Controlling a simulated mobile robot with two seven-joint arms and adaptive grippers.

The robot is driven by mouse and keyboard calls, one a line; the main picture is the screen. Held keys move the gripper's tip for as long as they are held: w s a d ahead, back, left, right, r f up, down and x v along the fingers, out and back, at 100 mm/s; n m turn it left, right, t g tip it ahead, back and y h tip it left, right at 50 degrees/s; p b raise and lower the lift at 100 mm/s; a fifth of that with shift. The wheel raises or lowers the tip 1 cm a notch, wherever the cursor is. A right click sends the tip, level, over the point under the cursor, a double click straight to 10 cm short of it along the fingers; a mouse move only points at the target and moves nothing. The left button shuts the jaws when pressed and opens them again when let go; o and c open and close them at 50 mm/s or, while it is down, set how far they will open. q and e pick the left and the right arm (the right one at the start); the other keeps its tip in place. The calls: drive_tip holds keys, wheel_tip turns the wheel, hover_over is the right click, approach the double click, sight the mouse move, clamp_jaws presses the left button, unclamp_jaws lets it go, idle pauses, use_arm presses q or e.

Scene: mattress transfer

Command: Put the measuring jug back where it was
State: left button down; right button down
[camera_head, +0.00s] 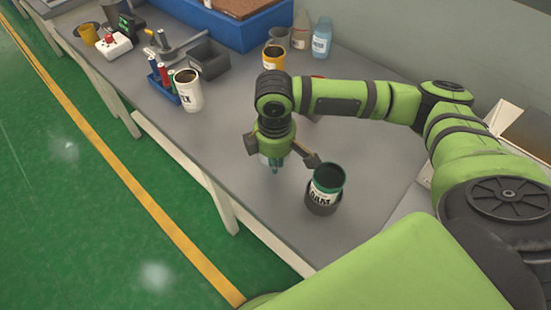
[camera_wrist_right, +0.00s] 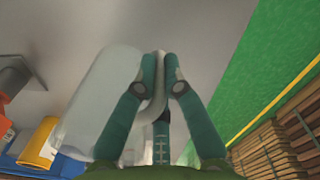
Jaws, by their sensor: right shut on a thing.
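The measuring jug (camera_wrist_right: 95,105) is a translucent, whitish vessel that fills the left middle of the right wrist view. My right gripper (camera_wrist_right: 163,78) has its teal fingers shut on the jug's handle. In the head view my right gripper (camera_head: 274,165) points down over the middle of the grey workbench (camera_head: 235,125). There the jug is mostly hidden by the gripper and wrist. I cannot tell whether the jug touches the bench. My left gripper is not in view.
A dark green can (camera_head: 326,182) in a dark holder stands right of the gripper. A white can (camera_head: 188,92), a blue tool rack (camera_head: 163,88) and a grey bin (camera_head: 209,60) stand left. A yellow can (camera_head: 274,57), bottles (camera_head: 321,40) and a blue crate (camera_head: 262,32) are behind.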

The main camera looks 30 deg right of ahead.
drive_tip(key=c, duration=1.3)
unclamp_jaws()
drive_tip(key=shift+c, duration=0.2)
wheel_tip(320, 180, up, 12)
drive_tip(key=shift+s+a+r+b, duration=0.1)
drive_tip(key=shift+r+b, duration=0.05)
drive_tip(key=shift+b, duration=0.4)
